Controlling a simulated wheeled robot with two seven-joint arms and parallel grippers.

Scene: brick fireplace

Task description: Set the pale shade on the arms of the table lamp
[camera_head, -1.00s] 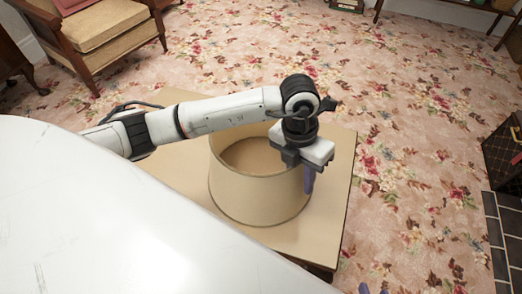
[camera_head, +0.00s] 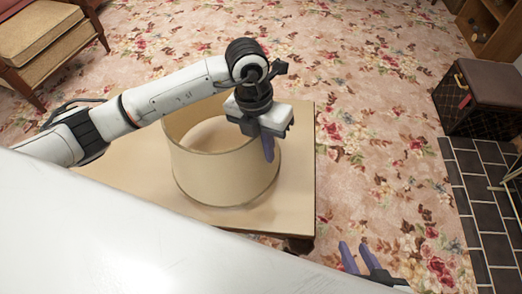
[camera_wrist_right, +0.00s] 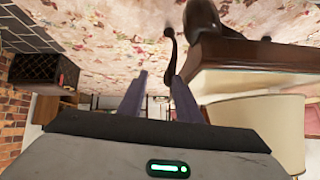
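The pale beige shade (camera_head: 222,172) stands upright on the wooden table top, its open top facing up. My left gripper (camera_head: 266,146) points down over the right part of the shade's rim. One purple finger shows against the outer wall; the other is hidden, so its grip on the rim cannot be judged. My right gripper (camera_head: 355,258) is open and empty, low in front of the table's right corner; its spread fingers also show in the right wrist view (camera_wrist_right: 159,95). The shade (camera_wrist_right: 288,125) is partly visible there at the right. I see no table lamp in either view.
The table (camera_head: 295,185) has bare top around the shade. Floral carpet (camera_head: 370,130) lies open to its right. A dark box (camera_head: 485,100) and black hearth tiles (camera_head: 480,205) are at the right. An armchair (camera_head: 45,40) stands at the back left.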

